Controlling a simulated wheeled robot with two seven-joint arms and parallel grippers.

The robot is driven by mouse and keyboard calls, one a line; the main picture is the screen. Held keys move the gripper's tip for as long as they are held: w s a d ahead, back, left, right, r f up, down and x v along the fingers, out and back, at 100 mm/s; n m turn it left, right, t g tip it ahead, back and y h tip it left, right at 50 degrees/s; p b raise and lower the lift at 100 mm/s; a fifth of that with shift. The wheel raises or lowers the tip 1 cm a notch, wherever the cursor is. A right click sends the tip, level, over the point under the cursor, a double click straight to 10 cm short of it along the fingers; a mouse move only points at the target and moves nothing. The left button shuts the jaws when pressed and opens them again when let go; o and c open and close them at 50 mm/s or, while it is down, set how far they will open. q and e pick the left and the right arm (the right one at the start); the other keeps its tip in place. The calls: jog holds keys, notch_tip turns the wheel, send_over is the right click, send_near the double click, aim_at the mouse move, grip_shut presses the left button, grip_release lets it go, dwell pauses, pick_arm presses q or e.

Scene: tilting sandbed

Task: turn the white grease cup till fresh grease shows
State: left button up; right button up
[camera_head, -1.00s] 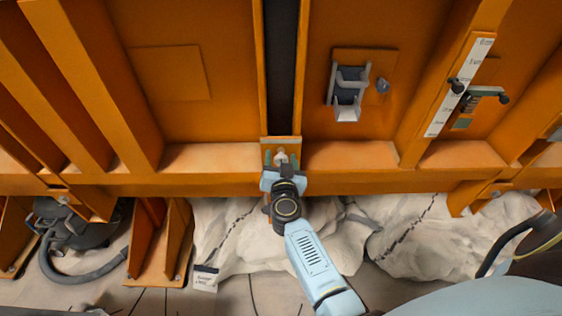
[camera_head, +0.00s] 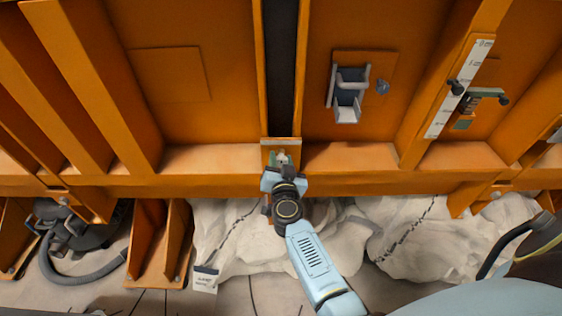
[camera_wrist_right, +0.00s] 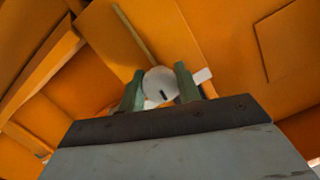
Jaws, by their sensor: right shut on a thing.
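The white grease cup (camera_wrist_right: 160,84) shows in the right wrist view as a round white cap with a dark slot or mark low on its face. It sits between the two green fingers of my right gripper (camera_wrist_right: 158,88), which is shut on it. In the head view the cup (camera_head: 282,158) is a small pale spot on the orange plate at the foot of the dark vertical slot, and my right gripper (camera_head: 280,165) reaches it from below, hiding part of it. No fresh grease can be made out. My left gripper is not in view.
The orange ribbed frame (camera_head: 220,158) fills the upper view. A grey bracket (camera_head: 347,95) and a white scale strip (camera_head: 460,85) are on it at right. Below lie pale cracked rocks (camera_head: 400,235), a small tag (camera_head: 204,280), and a dark hose (camera_head: 80,270) at left.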

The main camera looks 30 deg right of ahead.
jog(key=m, duration=0.2)
jog(key=shift+f+m+t+y, duration=0.1)
jog(key=shift+m+t+y, duration=0.2)
jog(key=shift+m+t, duration=0.1)
jog(key=m+b, duration=0.2)
jog(key=m, duration=0.1)
jog(key=shift+t, duration=0.4)
jog(key=m+b, duration=0.3)
jog(key=m, duration=0.1)
jog(key=shift+f+t+y, duration=0.1)
jog(key=shift+t+y, duration=0.3)
jog(key=m+b, duration=0.3)
jog(key=m, duration=0.1)
jog(key=shift+t+b, duration=0.3)
jog(key=shift+m+b, duration=0.4)
jog(key=shift+m, duration=0.2)
pick_arm(q)
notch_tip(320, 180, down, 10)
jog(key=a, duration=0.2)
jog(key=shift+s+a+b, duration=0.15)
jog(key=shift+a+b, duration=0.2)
jog(key=shift+b, duration=0.05)
pick_arm(e)
jog(key=shift+m+h, duration=0.4)
jog(key=shift+m, duration=0.2)
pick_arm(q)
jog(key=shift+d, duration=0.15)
